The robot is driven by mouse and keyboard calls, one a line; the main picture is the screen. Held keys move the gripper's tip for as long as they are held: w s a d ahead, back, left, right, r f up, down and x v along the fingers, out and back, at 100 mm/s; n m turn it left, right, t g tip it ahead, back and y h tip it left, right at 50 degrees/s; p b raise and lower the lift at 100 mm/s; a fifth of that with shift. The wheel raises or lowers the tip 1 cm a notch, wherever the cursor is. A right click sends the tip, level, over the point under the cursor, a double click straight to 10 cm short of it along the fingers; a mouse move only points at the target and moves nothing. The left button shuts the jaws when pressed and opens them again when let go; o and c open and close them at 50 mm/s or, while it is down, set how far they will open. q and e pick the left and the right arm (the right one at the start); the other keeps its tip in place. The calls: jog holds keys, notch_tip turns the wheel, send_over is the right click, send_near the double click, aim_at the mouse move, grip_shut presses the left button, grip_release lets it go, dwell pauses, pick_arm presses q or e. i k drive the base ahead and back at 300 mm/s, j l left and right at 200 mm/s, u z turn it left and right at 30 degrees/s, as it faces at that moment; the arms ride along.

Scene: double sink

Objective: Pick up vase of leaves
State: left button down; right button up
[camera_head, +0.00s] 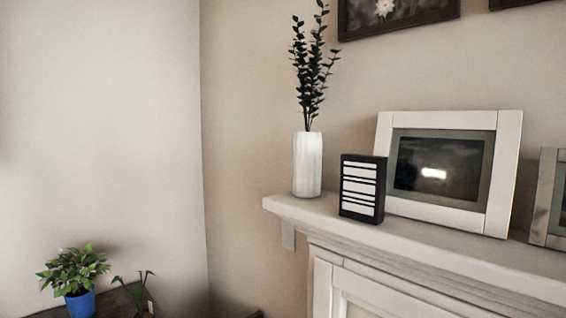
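The vase (308,166) is a white upright cylinder standing near the left end of a white mantel shelf. Dark green leafy stems (312,75) rise from its mouth, and one tip is near the top edge of the picture. Neither of my grippers shows in the head view. Nothing touches or covers the vase.
A black box with white stripes (362,188) stands just right of the vase on the mantel (440,243). A large white picture frame (502,172) leans behind it, with another frame (547,200) farther right. A potted plant (80,305) sits lower left. Wall lies behind.

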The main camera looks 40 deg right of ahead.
aim_at(307, 146)
jog(key=i+j+z, duration=0.2)
jog(key=i+z, duration=0.25)
jog(key=i+j+z, duration=0.5)
jog(key=i+l, duration=0.1)
